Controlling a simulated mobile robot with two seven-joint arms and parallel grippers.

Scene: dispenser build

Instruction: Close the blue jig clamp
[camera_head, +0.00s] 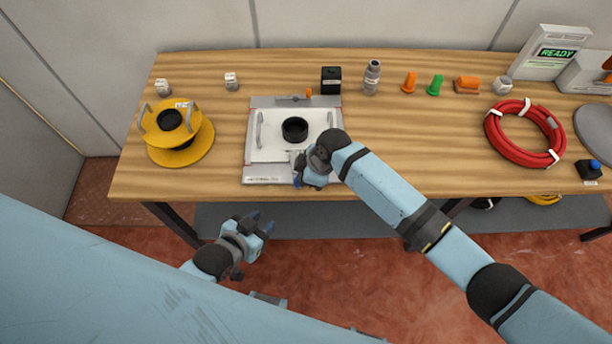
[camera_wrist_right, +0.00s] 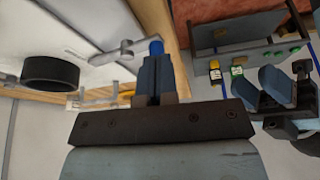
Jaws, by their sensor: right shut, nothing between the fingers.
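The white jig plate (camera_head: 270,149) lies on the table with a black ring (camera_head: 295,129) on it. In the right wrist view the clamp is a grey lever (camera_wrist_right: 118,53) ending in a blue tip (camera_wrist_right: 156,47), by the plate's edge; whether it is fully closed I cannot tell. My right gripper (camera_wrist_right: 153,76) is shut and empty, its fingertips right at the blue tip; contact is unclear. In the head view my right gripper (camera_head: 299,181) hides most of the clamp at the jig's front edge. My left gripper (camera_head: 262,222) is open and empty, in front of the table.
A yellow spool (camera_head: 196,148) stands left of the jig. A black box (camera_head: 331,80), a grey bottle (camera_head: 371,77) and small orange and green parts stand behind. A red cable coil (camera_head: 525,132) lies at the right. The wood between jig and coil is clear, partly under my right arm.

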